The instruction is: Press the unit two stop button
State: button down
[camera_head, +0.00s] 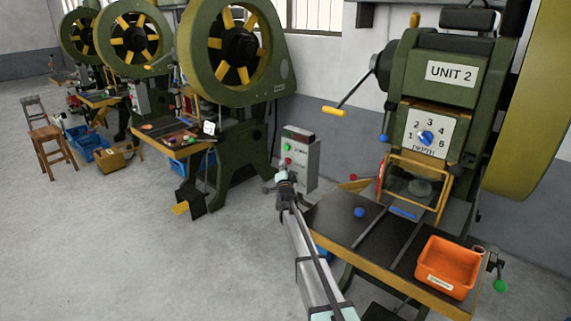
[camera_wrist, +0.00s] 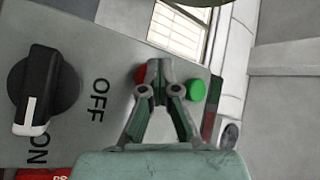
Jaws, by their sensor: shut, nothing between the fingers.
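A grey control box (camera_head: 301,150) stands left of the green press marked UNIT 2 (camera_head: 452,72). Its face fills much of the wrist view, with a green button (camera_wrist: 196,90) and a red button (camera_wrist: 140,74). A black ON/OFF knob (camera_wrist: 42,88) is to their left. My gripper (camera_wrist: 158,68) is shut and empty, its fingertips over the panel beside the red button and hiding part of it. I cannot tell whether they touch it. In the head view my gripper (camera_head: 283,175) is at the box's lower front. No stop lettering is readable.
The press table (camera_head: 335,215) is right of my arm, with a blue ball (camera_head: 359,212) and an orange bin (camera_head: 447,267). A crank with a yellow handle (camera_head: 334,111) juts out above. Another green press (camera_head: 236,45) stands left. Front-left floor is clear.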

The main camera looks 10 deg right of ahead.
jog(key=shift+s+a, duration=0.55)
jog(key=shift+a, duration=0.1)
jog(key=shift+s, duration=0.1)
jog(key=shift+s+a, duration=0.75)
jog(key=shift+a, duration=0.25)
jog(key=shift+s+a, duration=0.75)
jog(key=shift+a, duration=0.2)
